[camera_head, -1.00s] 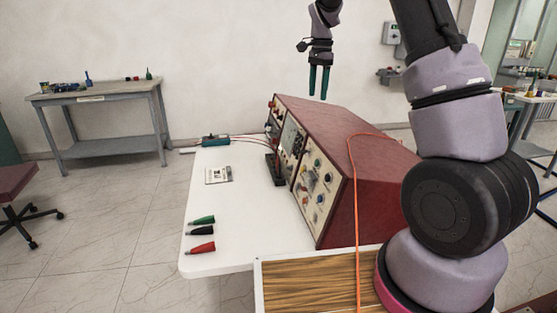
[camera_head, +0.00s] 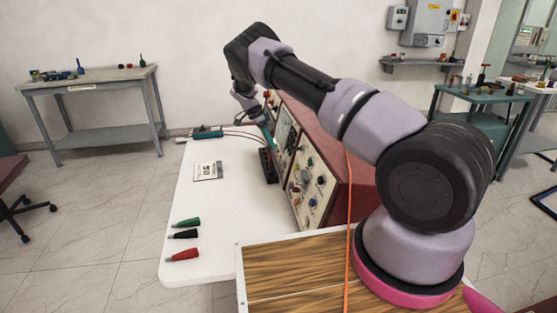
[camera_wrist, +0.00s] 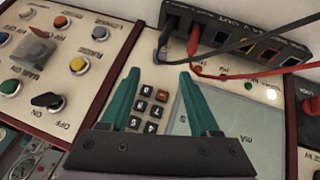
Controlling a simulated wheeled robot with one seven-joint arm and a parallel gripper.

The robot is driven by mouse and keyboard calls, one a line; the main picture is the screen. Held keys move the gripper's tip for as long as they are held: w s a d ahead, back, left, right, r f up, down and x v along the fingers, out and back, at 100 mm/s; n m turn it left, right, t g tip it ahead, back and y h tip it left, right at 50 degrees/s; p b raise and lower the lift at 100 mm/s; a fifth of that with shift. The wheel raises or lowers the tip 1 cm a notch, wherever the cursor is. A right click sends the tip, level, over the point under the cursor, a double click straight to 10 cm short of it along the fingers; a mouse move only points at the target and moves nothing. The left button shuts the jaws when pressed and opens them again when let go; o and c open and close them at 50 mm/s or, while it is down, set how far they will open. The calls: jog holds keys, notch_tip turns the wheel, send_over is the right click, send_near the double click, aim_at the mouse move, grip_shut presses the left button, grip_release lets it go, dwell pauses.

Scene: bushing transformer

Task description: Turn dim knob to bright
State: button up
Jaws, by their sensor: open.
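My gripper (camera_wrist: 159,74) is open and empty, its two teal fingers spread over the keypad and grey screen of the red instrument cabinet (camera_head: 340,180). In the head view my gripper (camera_head: 268,137) is partly hidden by my wrist, near the far part of the panel. In the wrist view the panel lettering is upside down. A black knob (camera_wrist: 46,101) beside an OFF label is on the left panel, apart from my fingers. I cannot read which knob is the dim knob.
A black socket block (camera_wrist: 240,40) with red and black leads stands close in front of my fingers. Red, black and green clips lie on the white table (camera_head: 190,270) near a paper card (camera_head: 208,171). An orange cable (camera_head: 348,220) hangs beside my arm.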

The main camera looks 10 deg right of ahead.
aim_at(282, 165)
jog(key=x, duration=0.8)
jog(key=shift+f, duration=0.1)
grip_shut()
